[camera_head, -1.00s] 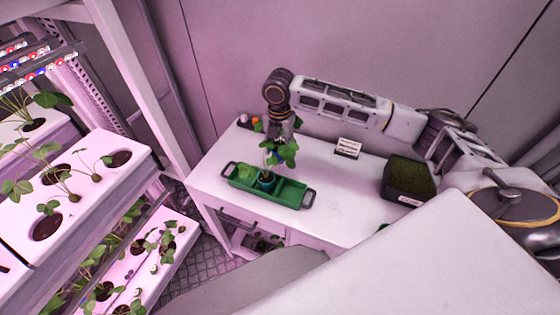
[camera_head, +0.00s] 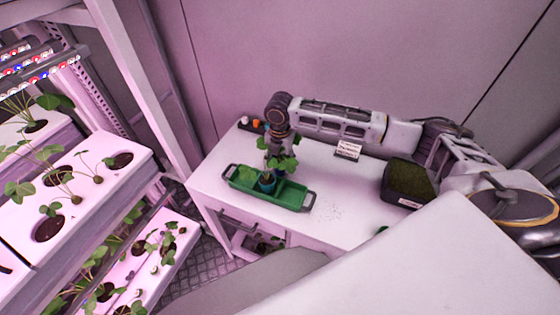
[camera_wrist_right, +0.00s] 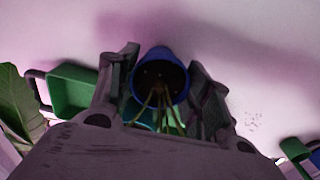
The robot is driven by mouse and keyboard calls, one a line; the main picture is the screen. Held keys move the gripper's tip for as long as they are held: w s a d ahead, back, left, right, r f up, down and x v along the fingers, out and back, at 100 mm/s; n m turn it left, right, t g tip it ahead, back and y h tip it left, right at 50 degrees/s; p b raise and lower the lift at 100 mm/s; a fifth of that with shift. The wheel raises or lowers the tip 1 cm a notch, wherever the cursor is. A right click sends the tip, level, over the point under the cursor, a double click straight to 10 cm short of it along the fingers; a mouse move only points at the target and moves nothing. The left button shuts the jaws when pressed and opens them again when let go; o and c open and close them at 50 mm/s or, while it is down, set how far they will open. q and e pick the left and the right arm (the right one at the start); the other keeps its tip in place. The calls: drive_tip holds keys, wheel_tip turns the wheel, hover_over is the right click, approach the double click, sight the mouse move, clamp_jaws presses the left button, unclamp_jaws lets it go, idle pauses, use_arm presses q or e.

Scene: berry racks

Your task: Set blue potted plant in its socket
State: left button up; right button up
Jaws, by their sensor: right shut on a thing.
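The blue potted plant (camera_wrist_right: 160,75) is between the fingers of my right gripper (camera_wrist_right: 160,88) in the right wrist view. Its dark pot mouth and thin stems face that camera. In the head view my right gripper (camera_head: 275,148) is over the back of the green tray (camera_head: 292,196), with a small bit of blue showing at its fingers. A teal pot (camera_head: 266,184) stands in the tray below it. Leaves overlap there, and I cannot tell which plant each belongs to. My left gripper is out of view.
The white table (camera_head: 335,205) carries a dark planter with green growth (camera_head: 410,180), a small white label block (camera_head: 347,149) and small orange and dark items (camera_head: 257,124). White racks (camera_head: 90,195) with round holes and seedlings stand at the left.

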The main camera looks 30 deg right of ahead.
sight(280, 160)
drive_tip(key=shift+f, duration=0.2)
drive_tip(key=o, duration=1.1)
drive_tip(key=shift+f, duration=0.1)
drive_tip(key=shift+c, duration=0.2)
wheel_tip(280, 160, up, 12)
drive_tip(key=b, duration=0.1)
drive_tip(key=shift+o, duration=0.5)
